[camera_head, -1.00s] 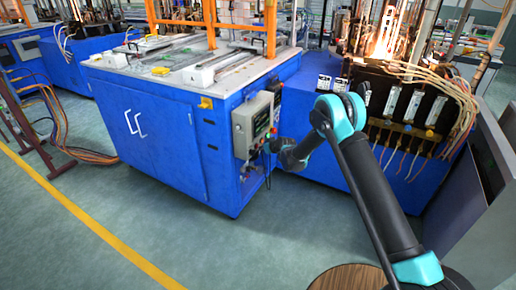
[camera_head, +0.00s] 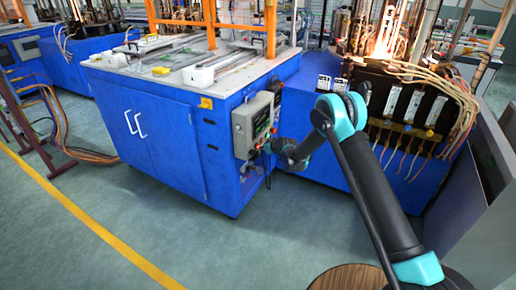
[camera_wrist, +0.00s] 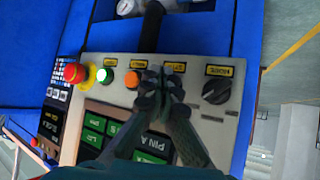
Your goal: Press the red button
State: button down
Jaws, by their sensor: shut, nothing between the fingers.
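The control box (camera_head: 243,130) is on the side of the blue cabinet. In the wrist view its grey panel (camera_wrist: 196,63) carries a red mushroom button (camera_wrist: 75,72) on a yellow collar, a lit green button (camera_wrist: 104,76), a lit orange button (camera_wrist: 132,79) and a black rotary knob (camera_wrist: 216,90). My gripper (camera_wrist: 165,82) is shut and empty, in front of the panel between the orange button and the knob. Its fingers hide the spot below one yellow label there; I cannot tell whether they touch the panel. In the head view my gripper (camera_head: 270,147) is beside the box's lower right.
A dark screen area with green labelled keys (camera_wrist: 150,157) lies beside the buttons, partly behind my fingers. A blue cabinet (camera_head: 160,140) stands left of my arm, and a blue machine with hoses and flames (camera_head: 400,95) stands behind it. The floor in front is clear.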

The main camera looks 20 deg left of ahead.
jog(key=shift+d, duration=0.4)
jog(key=shift+s+d, duration=0.15)
jog(key=shift+d, duration=1.1)
jog(key=shift+s+d, duration=0.1)
jog(key=shift+d, duration=1.15)
